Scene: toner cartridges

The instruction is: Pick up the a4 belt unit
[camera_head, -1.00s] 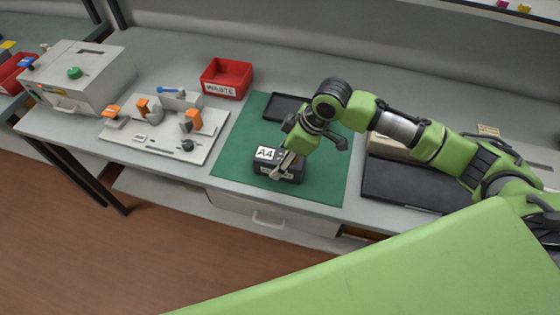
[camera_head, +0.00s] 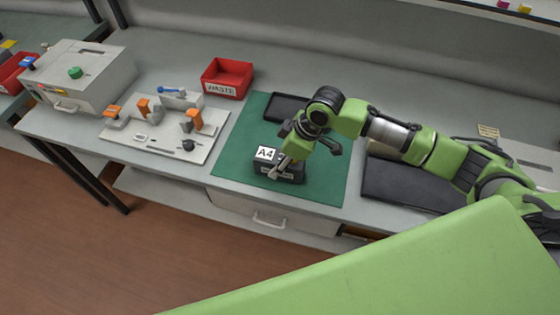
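The A4 belt unit (camera_head: 265,154) is a dark block with a white "A4" label, lying on the green mat (camera_head: 230,165) near its front edge. My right gripper (camera_head: 276,171) comes from the right and reaches down over the unit. A pale fingertip shows against the unit's front and top. The far side of the fingers is hidden by the wrist, so I cannot tell whether they grip the unit. The unit appears to rest on the mat. My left gripper is not in view.
A red waste bin (camera_head: 226,91) stands behind and left of the mat. A white tool board (camera_head: 160,146) lies to the left. A dark tray (camera_head: 284,107) lies behind the unit. A black flat tray (camera_head: 400,187) lies to the right.

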